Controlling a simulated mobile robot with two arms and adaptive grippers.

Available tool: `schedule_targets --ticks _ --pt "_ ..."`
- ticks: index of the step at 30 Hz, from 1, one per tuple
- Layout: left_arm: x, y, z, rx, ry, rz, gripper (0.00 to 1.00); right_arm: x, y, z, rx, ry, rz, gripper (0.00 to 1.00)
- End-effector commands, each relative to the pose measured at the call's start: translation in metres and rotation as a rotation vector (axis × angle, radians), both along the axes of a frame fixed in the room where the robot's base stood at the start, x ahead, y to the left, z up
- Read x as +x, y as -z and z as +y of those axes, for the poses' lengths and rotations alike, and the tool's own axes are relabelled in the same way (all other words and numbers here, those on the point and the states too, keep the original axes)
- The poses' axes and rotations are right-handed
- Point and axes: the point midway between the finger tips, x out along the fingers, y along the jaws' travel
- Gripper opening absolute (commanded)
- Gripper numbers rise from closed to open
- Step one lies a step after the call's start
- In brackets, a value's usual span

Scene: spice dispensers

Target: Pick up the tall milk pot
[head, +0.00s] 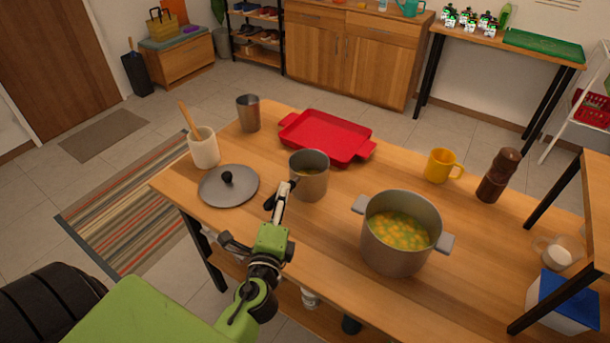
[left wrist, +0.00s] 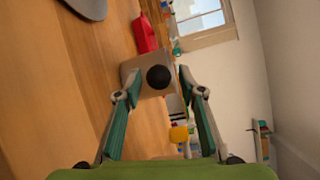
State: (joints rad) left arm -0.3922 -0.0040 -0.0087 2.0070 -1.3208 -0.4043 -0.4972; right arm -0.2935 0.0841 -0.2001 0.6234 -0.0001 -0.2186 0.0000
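The tall milk pot (head: 314,182) is a grey metal pot with something inside, upright on the wooden table near its front edge. It also shows in the left wrist view (left wrist: 132,74), with a round black end (left wrist: 158,77), seemingly its handle seen end-on, in front of it. My left gripper (head: 281,192) is just left of the pot in the head view. In the left wrist view the gripper (left wrist: 158,96) is open, its two fingers apart with the black end between and beyond their tips. Contact cannot be told. My right gripper is not in view.
A large pot of soup (head: 392,252) stands right of the milk pot. A grey lid (head: 215,188) and utensil crock (head: 204,150) are left. A red tray (head: 325,132) and metal cup (head: 248,114) are behind. A yellow mug (head: 437,167) and brown mill (head: 498,176) stand farther right.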

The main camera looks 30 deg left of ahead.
Motion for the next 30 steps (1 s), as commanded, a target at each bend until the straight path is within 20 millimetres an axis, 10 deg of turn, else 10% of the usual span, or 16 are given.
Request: schedule_targets --ticks 13,18,30 --pt "0.025 0.001 0.011 0.0 0.001 0.0 0.36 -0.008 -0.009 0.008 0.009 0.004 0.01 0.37" --pt "0.025 0.0 0.011 0.0 0.0 0.001 0.0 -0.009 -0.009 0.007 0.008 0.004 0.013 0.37" --pt "0.025 -0.003 0.011 0.0 0.001 -0.003 0.0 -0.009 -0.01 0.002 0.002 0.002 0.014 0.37"
